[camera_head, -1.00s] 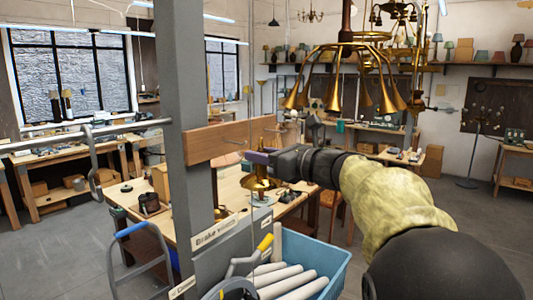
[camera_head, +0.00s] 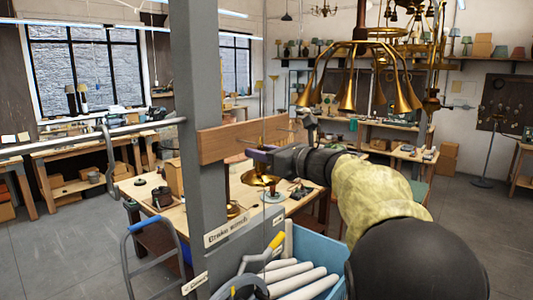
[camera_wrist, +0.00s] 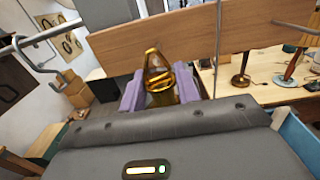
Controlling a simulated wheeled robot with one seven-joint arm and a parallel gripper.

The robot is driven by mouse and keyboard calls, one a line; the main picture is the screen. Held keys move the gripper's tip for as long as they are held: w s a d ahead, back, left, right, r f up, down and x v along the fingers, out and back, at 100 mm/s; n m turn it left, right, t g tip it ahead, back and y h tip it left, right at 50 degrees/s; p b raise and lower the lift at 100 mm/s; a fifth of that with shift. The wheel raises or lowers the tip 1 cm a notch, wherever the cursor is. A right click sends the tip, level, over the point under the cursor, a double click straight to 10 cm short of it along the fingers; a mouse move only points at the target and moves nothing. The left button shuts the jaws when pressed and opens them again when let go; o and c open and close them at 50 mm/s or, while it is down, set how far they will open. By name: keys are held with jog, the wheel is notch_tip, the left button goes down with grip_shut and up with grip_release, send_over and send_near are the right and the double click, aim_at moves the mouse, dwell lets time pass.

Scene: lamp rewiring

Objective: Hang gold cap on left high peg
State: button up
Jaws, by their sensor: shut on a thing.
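My gripper (camera_head: 252,155), with purple fingers, is shut on the gold cap (camera_wrist: 158,72) in the wrist view. The cap's loop points up in front of the wooden board (camera_wrist: 205,38). In the head view the gripper is at the near side of this board (camera_head: 245,142), which is fixed to a grey post (camera_head: 200,70). A gold dish shape (camera_head: 260,179) shows just below the fingers; I cannot tell whether it is part of the cap. No peg is clearly visible on the board, and I cannot tell whether the cap touches it.
A metal rail (camera_head: 80,140) with a hanging hook (camera_head: 110,150) is left of the post. A blue bin (camera_head: 330,255) with white rolls is below. A workbench (camera_head: 135,190) with lamp parts stands behind. A brass chandelier (camera_head: 360,60) hangs at upper right.

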jog(key=shift+b+x, duration=0.35)
jog(key=shift+x, duration=0.8)
jog(key=shift+d+b, duration=0.1)
jog(key=shift+b, duration=0.3)
jog(key=shift+f+b, duration=0.7)
jog(key=shift+b, duration=0.3)
dwell(0.4)
jog(key=o, duration=1.1)
